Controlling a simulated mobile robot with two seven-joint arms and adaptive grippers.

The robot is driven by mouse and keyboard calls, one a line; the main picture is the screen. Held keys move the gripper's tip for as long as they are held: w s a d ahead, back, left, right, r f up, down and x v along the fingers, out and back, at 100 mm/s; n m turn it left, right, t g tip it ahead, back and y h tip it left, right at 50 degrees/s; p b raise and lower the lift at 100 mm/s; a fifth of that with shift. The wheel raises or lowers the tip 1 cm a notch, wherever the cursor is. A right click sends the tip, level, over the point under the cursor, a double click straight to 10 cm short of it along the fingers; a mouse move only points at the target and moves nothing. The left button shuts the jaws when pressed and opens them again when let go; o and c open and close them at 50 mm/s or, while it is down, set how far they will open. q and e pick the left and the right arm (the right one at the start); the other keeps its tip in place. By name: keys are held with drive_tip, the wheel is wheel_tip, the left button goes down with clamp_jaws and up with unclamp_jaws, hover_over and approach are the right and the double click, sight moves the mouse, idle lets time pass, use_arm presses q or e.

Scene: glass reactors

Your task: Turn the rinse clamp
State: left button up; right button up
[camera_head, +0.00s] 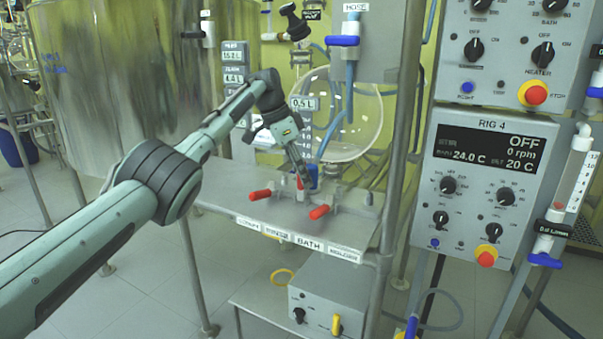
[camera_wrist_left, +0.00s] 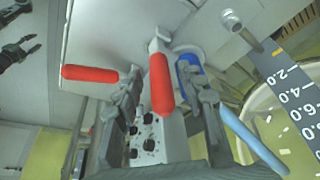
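Several toggle clamps sit on the shelf: one with a red handle (camera_head: 260,194) at left, one with an upright red handle (camera_head: 300,182), one with a red handle (camera_head: 319,212) at front right, and a blue handle (camera_head: 313,176) behind. Which clamp belongs to the rinse label (camera_head: 277,233) I cannot tell for sure. My left gripper (camera_head: 302,168) is above the upright red handle. In the left wrist view, its two fingers (camera_wrist_left: 162,75) are apart with a red handle (camera_wrist_left: 161,90) between them. A blue handle (camera_wrist_left: 189,75) is close beside the right finger.
A round glass vessel (camera_head: 350,120) stands behind the clamps, with a scale strip (camera_wrist_left: 285,90) close by. A metal post (camera_head: 397,150) rises at right, beside the control panel (camera_head: 480,185). In the left wrist view, a dark jaw-like part, perhaps my right gripper, shows at far left.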

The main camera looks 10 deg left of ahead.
use_arm(q)
drive_tip(key=shift+r, duration=0.15)
drive_tip(key=v, duration=0.7)
drive_tip(key=shift+a+r, duration=0.25)
drive_tip(key=shift+r, duration=0.1)
drive_tip(key=shift+s, duration=0.15)
